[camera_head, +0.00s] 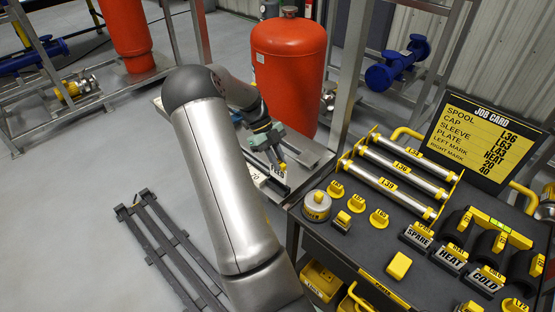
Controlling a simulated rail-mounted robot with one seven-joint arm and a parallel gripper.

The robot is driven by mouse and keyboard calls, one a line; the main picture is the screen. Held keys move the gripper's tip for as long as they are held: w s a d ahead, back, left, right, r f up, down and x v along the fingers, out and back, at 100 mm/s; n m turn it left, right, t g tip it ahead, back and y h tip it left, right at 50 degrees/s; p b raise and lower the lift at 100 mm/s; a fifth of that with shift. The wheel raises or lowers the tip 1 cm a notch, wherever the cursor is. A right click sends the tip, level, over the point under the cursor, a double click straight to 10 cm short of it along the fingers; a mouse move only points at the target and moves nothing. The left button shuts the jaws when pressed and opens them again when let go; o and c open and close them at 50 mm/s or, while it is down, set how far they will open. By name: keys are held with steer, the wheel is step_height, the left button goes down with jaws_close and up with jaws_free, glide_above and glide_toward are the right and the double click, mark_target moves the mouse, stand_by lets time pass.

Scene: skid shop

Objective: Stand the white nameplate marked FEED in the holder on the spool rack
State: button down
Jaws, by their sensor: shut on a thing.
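My arm link and gripper hide part of this area. A yellow-ended rack (346,161) on the cart bears steel spools with yellow labels. I cannot make out an empty nameplate holder for certain.
The black cart (367,245) carries yellow caps, the job card (484,137) and nameplates marked SPARE, HEAT (453,258) and COLD in black holders. A red tank (288,70) stands behind my gripper, beside a steel post. Dark rails (170,245) lie on the floor at left.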

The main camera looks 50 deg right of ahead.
steer(key=shift+f, duration=0.2)
steer(key=shift+f+b, duration=0.85)
steer(key=shift+f, duration=0.15)
steer(key=shift+f+b, duration=0.55)
steer(key=shift+f, duration=0.15)
steer(key=shift+f+b, duration=0.3)
steer(key=shift+b, duration=0.05)
stand_by(0.4)
steer(key=c, duration=1.3)
jaws_free()
steer(key=shift+c, duration=0.3)
steer(key=shift+c, duration=0.4)
